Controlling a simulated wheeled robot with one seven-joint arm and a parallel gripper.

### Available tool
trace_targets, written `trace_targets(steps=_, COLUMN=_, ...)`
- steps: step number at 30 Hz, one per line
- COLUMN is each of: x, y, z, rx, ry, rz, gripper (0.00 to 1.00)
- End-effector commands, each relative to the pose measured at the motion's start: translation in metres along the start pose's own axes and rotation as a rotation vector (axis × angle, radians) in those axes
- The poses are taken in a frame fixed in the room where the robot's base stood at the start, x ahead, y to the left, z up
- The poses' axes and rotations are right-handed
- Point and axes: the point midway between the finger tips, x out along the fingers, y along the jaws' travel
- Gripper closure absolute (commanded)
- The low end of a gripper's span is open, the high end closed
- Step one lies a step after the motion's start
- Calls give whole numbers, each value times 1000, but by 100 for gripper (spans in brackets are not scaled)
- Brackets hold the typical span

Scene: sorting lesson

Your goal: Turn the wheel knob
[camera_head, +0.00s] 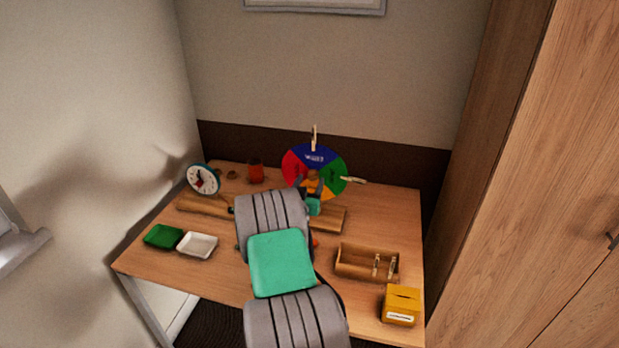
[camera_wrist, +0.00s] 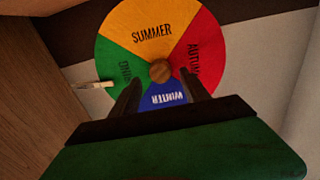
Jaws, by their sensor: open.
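The season wheel (camera_head: 313,161) stands upright at the back of the table, with blue, red, green and orange sectors. In the wrist view, the wheel (camera_wrist: 150,33) shows upside down relative to the head view, with SUMMER, AUTUMN and WINTER lettering. Its round wooden knob (camera_wrist: 161,71) is at the centre. My gripper (camera_wrist: 161,88) is open, its two dark fingers in front of the wheel, with the knob showing between and just beyond their tips. I cannot tell if they touch it. In the head view, my arm hides part of the wheel's lower area.
Clothespins are on the wheel's rim, one at the top (camera_head: 314,138) and one at the right (camera_head: 353,180). A clock (camera_head: 203,179), green tray (camera_head: 163,236) and white tray (camera_head: 197,252) are left. A wooden box (camera_head: 352,270) and yellow box (camera_head: 401,305) are right.

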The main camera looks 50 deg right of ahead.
Motion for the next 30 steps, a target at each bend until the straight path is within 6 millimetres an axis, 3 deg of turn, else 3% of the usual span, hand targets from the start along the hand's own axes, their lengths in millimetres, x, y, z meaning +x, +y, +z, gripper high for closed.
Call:
trace_targets(steps=4, x=18, y=-1, z=-1, rx=1, ry=-1, rz=-1, gripper=46)
trace_targets(steps=13, x=21, y=-4, z=1, rx=0, ry=0, rz=-5, gripper=48)
trace_targets(steps=30, x=21, y=-3, z=0, rx=0, ry=0, rz=-5, gripper=94)
